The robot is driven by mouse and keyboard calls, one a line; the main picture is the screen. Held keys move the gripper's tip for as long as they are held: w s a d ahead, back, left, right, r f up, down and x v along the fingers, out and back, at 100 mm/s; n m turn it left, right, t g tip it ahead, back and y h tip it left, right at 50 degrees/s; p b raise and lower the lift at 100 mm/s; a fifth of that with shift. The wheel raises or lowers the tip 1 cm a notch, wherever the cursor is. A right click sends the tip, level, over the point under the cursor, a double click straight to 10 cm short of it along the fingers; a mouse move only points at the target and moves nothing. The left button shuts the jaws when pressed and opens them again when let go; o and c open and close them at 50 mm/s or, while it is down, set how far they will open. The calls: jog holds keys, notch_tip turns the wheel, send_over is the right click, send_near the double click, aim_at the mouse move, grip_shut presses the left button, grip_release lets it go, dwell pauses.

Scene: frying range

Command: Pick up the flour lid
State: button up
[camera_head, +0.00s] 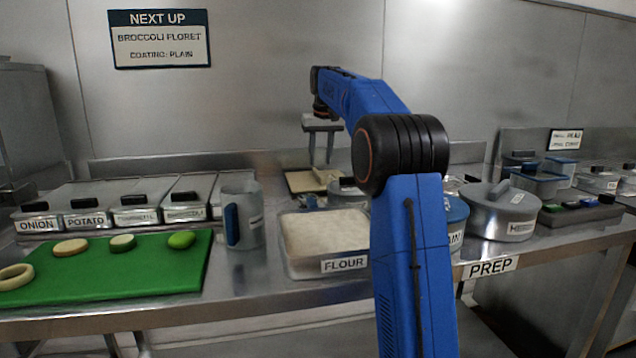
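The flour container (302,267), a rectangular metal pan labelled FLOUR, stands uncovered at the front middle of the counter, with white flour (325,232) showing. I cannot make out for certain which thing is the flour lid. A grey metal piece with a black handle (347,183) sits behind the pan, partly hidden by my arm; I cannot tell whether it is that lid. My gripper (321,163) points down above the back of the counter, behind the flour pan. Its two fingers are apart, with nothing seen between them.
A grey jug (257,224) with a blue handle stands left of the pan. A green board (110,282) holds food pieces. Lidded bins (125,198) line the back left. A shallow tan tray (297,183) lies below the gripper. A lidded pot (497,216) stands right.

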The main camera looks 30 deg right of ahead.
aim_at(318, 172)
jog(key=shift+a+x, duration=0.15)
jog(key=shift+x, duration=1)
jog(key=shift+a+x, duration=0.1)
jog(key=shift+x, duration=1.05)
jog(key=shift+s, duration=0.1)
jog(key=shift+c, duration=0.6)
grip_shut()
